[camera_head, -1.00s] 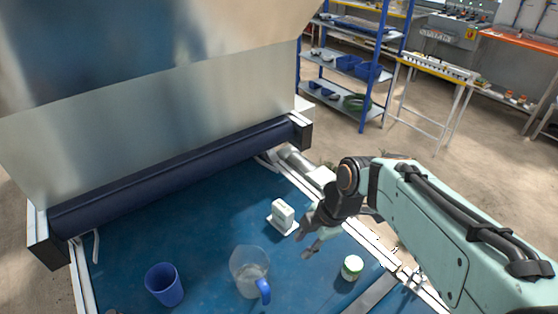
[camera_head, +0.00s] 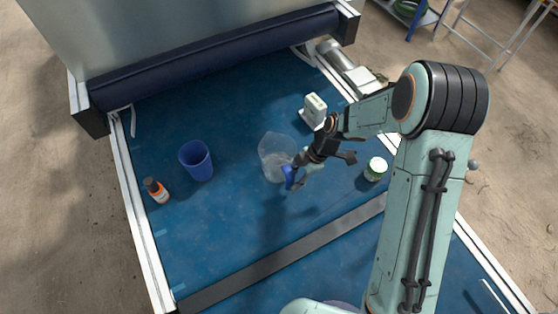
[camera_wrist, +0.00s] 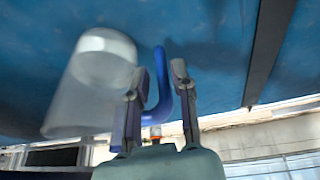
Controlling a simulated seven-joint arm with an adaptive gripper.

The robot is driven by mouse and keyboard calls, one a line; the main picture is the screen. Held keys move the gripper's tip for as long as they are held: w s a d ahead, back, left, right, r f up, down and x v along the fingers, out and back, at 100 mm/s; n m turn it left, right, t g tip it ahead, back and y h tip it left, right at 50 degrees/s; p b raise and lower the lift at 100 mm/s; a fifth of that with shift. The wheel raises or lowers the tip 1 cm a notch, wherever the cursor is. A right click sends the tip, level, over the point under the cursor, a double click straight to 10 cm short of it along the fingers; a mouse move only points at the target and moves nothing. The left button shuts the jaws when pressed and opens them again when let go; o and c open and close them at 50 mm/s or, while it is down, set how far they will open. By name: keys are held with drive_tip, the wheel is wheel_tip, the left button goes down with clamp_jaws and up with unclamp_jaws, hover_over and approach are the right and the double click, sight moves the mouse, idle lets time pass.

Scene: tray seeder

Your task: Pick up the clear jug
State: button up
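The clear jug (camera_head: 272,152) with a blue handle stands on the blue surface in the middle of the head view. In the wrist view the jug (camera_wrist: 85,90) is at the left, see-through and tilted in the picture. My gripper (camera_head: 296,174) is at the handle side of the jug. In the wrist view its two fingers (camera_wrist: 161,70) are spread apart, with the blue handle (camera_wrist: 160,90) between them.
A blue cup (camera_head: 196,162) and an orange-labelled bottle (camera_head: 157,190) stand to the left. A dark strip (camera_head: 285,257) crosses the surface in front.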

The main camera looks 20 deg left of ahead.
sight(289, 188)
drive_tip(key=x, duration=0.3)
drive_tip(key=shift+s+f, duration=0.1)
drive_tip(key=shift+f, duration=0.2)
clamp_jaws()
drive_tip(key=shift+r, duration=0.15)
